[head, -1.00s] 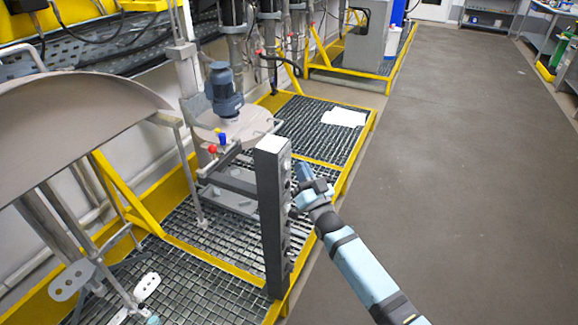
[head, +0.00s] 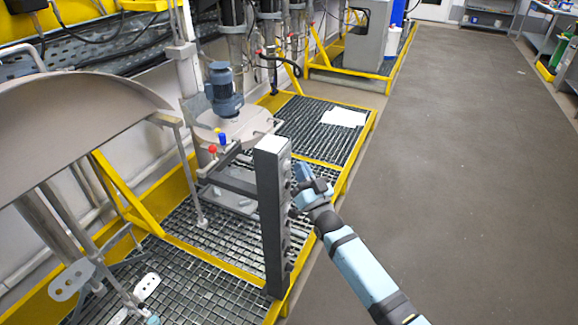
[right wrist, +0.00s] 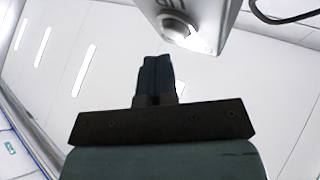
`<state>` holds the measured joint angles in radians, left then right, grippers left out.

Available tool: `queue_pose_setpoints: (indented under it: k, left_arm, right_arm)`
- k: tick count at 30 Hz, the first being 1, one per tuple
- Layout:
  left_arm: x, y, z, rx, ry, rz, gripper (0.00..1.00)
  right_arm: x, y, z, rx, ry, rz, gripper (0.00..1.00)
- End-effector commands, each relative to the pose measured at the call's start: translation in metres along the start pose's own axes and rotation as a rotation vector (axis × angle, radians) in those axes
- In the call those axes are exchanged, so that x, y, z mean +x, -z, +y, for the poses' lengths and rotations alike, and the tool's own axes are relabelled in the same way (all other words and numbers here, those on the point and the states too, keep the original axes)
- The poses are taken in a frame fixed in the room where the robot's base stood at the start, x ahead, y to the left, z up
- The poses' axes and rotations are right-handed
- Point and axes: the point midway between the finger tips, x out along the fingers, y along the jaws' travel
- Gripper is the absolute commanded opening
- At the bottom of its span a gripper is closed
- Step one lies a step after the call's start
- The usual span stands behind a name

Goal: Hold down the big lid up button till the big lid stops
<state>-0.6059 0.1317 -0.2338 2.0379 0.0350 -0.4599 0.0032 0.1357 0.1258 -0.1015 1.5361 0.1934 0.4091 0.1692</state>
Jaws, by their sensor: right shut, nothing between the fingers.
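A tall dark grey control post (head: 272,225) stands at the yellow platform edge, with its row of controls facing right. My right gripper (head: 303,173) is beside the upper part of that face, shut and empty. In the right wrist view its closed fingers (right wrist: 157,72) point up, below and left of a round knob or button (right wrist: 175,28) on a pale box end; a gap shows between them there. I cannot read which control is the big lid up button. A large grey rounded lid-like shape (head: 70,95) fills the left side. My left gripper is not seen.
A smaller round lid (head: 240,128) with a blue motor (head: 223,90) is behind the post. Metal grating (head: 190,285) with yellow rails surrounds it. White sheets (head: 343,118) lie on the far grating. The grey floor (head: 450,170) on the right is clear.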

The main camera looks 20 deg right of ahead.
Motion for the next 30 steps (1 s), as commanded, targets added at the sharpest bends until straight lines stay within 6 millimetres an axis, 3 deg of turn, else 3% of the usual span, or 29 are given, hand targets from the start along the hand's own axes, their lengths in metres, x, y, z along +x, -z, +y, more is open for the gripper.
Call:
queue_pose_setpoints:
  k: [30]
  left_arm:
    - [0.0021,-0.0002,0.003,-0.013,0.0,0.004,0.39]
  right_arm:
    - [0.0085,-0.0064,-0.0064,0.0,0.0,0.0,0.0]
